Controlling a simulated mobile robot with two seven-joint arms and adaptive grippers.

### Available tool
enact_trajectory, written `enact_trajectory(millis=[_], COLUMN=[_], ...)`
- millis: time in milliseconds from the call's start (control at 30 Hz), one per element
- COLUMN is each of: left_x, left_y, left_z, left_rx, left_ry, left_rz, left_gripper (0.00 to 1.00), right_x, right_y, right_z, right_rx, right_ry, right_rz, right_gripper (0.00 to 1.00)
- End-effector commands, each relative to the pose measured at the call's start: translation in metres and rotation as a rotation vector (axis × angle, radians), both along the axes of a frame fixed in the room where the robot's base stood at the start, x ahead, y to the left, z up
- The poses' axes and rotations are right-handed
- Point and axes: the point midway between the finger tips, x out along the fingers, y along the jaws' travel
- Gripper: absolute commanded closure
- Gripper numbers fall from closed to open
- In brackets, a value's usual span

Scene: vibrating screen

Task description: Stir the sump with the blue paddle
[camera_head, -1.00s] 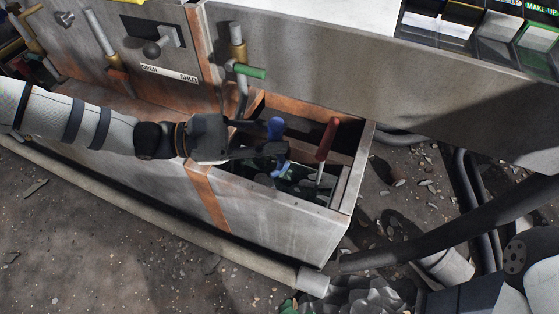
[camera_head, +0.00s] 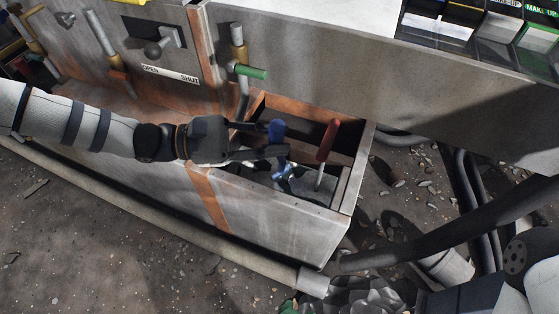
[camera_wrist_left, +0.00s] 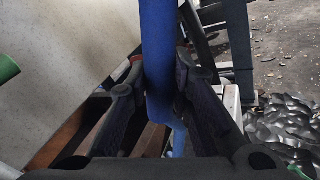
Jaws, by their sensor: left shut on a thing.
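The sump (camera_head: 335,210) is an open grey metal box with orange-brown rusty edges, in the middle of the head view. My left gripper (camera_head: 277,143) reaches over its left part and is shut on the blue paddle (camera_head: 277,131). In the left wrist view the blue handle (camera_wrist_left: 158,50) runs between the two dark fingers. My right gripper is not in view.
A red-handled tool (camera_head: 327,141) leans in the sump, right of the paddle. A green-handled valve (camera_head: 251,72) sits on the panel above. Black hoses (camera_head: 465,215) and gravel lie to the right. A compartment tray (camera_head: 485,35) is at top right.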

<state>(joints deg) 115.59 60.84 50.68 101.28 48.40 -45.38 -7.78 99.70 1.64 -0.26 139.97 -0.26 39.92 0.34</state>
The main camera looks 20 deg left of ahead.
Motion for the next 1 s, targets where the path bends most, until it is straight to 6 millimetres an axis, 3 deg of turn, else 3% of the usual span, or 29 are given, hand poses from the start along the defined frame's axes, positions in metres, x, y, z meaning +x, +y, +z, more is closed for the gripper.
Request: enact_trajectory(millis=[400, 1000], left_x=[0.004, -0.016], left_y=[0.003, -0.008], left_z=[0.000, 0.060], left_rx=[0.000, -0.001], left_ry=[0.000, -0.004], left_rz=[0.000, 0.000], left_gripper=[1.00, 1.00], right_x=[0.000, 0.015], right_y=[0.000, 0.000], right_z=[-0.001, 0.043], right_rx=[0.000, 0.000], right_ry=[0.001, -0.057], right_rz=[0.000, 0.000], right_gripper=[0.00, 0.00])
